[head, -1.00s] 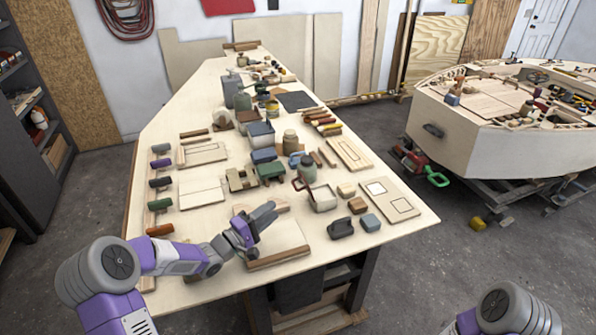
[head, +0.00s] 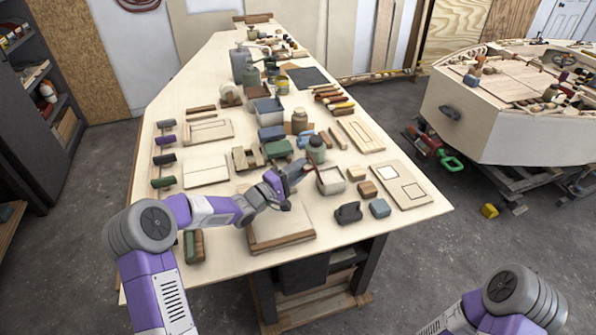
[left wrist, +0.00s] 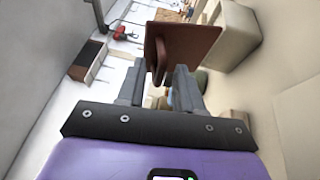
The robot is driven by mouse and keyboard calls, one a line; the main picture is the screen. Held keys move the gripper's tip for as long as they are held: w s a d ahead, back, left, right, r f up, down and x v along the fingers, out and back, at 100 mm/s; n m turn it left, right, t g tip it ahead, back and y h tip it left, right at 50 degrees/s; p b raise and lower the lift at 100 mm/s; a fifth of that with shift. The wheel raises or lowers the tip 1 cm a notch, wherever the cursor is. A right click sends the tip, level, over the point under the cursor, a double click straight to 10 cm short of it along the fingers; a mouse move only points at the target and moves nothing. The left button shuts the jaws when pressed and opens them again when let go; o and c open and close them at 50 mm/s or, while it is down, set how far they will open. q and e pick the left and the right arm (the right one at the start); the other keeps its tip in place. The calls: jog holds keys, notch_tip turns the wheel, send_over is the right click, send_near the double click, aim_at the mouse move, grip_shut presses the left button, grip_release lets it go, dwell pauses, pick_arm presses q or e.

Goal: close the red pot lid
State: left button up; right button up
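The pot (head: 331,182) is a pale, squarish box right of the table's middle. Its red-brown lid (head: 299,174) stands raised at the pot's left side, partly hidden by my left gripper (head: 283,184). In the left wrist view, the lid (left wrist: 190,45) is a flat red-brown panel with a small handle (left wrist: 158,57), and the pale pot (left wrist: 235,38) is beyond it. The fingers of my left gripper (left wrist: 159,78) are apart, with the handle between their tips; contact cannot be told. My right gripper is out of view; only part of that arm shows at the lower right.
A green-grey jar (head: 316,150) stands just behind the pot. A dark block (head: 348,212) and a blue-grey block (head: 380,208) lie in front. A wooden board (head: 280,232) lies under my left forearm. Several blocks and tools crowd the table's far part.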

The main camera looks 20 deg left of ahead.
pick_arm(q)
grip_shut()
dwell(1.4)
